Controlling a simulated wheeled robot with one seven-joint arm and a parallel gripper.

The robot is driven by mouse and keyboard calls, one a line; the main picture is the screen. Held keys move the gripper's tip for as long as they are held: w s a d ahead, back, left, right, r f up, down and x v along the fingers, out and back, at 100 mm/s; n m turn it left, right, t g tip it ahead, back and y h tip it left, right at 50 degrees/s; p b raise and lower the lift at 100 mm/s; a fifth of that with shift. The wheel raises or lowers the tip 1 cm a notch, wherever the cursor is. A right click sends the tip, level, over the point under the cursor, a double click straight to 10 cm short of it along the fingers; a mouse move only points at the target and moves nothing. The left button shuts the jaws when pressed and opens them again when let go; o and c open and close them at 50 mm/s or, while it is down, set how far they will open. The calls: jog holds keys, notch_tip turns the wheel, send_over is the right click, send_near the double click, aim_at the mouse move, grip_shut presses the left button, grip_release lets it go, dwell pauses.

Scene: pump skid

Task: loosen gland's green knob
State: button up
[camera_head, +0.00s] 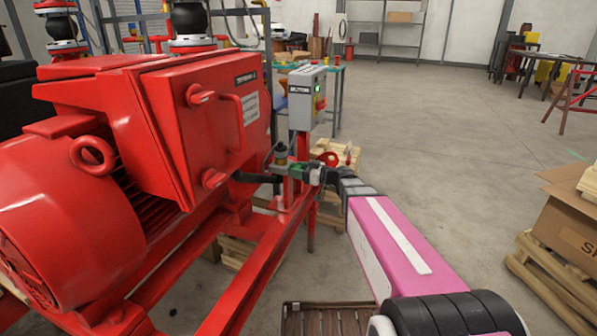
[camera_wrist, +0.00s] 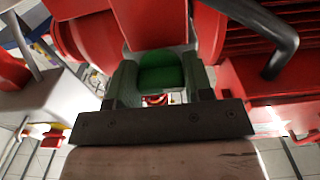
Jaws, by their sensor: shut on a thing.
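In the head view my gripper (camera_head: 312,174) reaches in from the right to the gland beside the red motor. A green part (camera_head: 296,171) shows there at the fingertips, on a red post. My fingers hide part of the knob in this view.
The large red motor (camera_head: 180,130) fills the left. A black cable (camera_head: 257,178) runs from it to the gland. A grey control box (camera_head: 307,97) with a green light stands just behind. Red frame rails (camera_head: 262,265) lie below. Open floor and a cardboard box (camera_head: 565,225) are at the right.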

jog(key=shift+f, duration=0.1)
jog(key=o, duration=0.9)
jog(key=v, duration=1.1)
jog(key=shift+a, duration=0.1)
jog(key=s+f+m+g+h, duration=0.5)
jog(key=s+f+m+h, duration=0.3)
jog(key=f, duration=0.6)
jog(key=s+d+f+m+h, duration=0.1)
jog(key=s+d+m+h, duration=0.1)
jog(key=d+h, duration=0.1)
jog(key=s+d+f+m+h, duration=0.2)
jog(key=d+h, duration=0.1)
jog(key=s+d+f+m+g+h, duration=0.1)
jog(key=s+d+f+m+h, duration=0.1)
jog(key=s+d+h, duration=0.1)
jog(key=shift+d+f, duration=0.1)
jog(key=shift+d, duration=0.15)
